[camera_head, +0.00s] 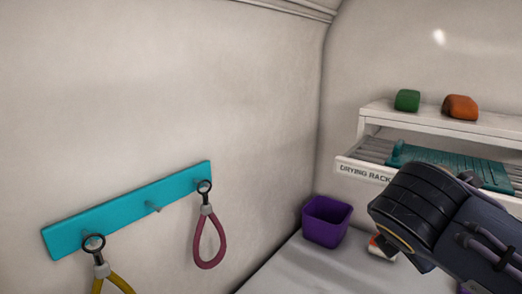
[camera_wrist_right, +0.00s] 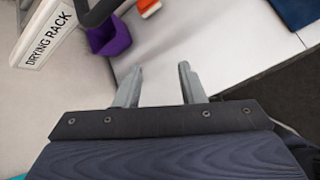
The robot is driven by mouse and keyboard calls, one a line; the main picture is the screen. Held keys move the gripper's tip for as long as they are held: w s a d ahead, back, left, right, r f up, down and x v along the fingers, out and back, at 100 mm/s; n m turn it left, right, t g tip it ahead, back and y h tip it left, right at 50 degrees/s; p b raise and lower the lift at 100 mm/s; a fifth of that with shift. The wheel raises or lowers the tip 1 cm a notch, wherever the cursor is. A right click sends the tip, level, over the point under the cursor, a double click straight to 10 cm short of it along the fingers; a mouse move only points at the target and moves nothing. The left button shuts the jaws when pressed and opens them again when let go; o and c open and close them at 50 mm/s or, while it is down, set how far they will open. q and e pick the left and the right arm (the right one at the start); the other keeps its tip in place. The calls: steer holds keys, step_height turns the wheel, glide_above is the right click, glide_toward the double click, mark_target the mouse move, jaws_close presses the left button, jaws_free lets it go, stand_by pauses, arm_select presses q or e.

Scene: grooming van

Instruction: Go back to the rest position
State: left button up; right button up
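My right arm comes in from the right in the head view, its dark wrist in front of the drying rack's right part; its fingers are hidden there. In the right wrist view my right gripper (camera_wrist_right: 160,85) has its two grey fingers apart with nothing between them. It is above the pale counter (camera_wrist_right: 240,40). My left gripper is not in the head view.
A drying rack (camera_head: 359,169) holds a teal mat (camera_head: 445,160); green (camera_head: 407,100) and orange (camera_head: 460,107) items sit on its upper shelf. A purple bin (camera_head: 325,222) stands on the counter. A teal wall rack (camera_head: 125,211) holds yellow (camera_head: 112,280) and pink (camera_head: 209,243) loops.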

steer(key=s+a+f+m+g+y+b, duration=0.1)
steer(key=s+f+m+y, duration=0.3)
steer(key=s+f+m, duration=0.3)
steer(key=s+a+f+m+g+y, duration=0.1)
steer(key=s+f+m+y, duration=0.4)
steer(key=f+m, duration=1.1)
steer(key=s+m, duration=0.1)
steer(key=s, duration=0.2)
steer(key=shift+s+a+f+b, duration=0.15)
steer(key=shift+a+f+b, duration=0.05)
steer(key=shift+f+b, duration=0.2)
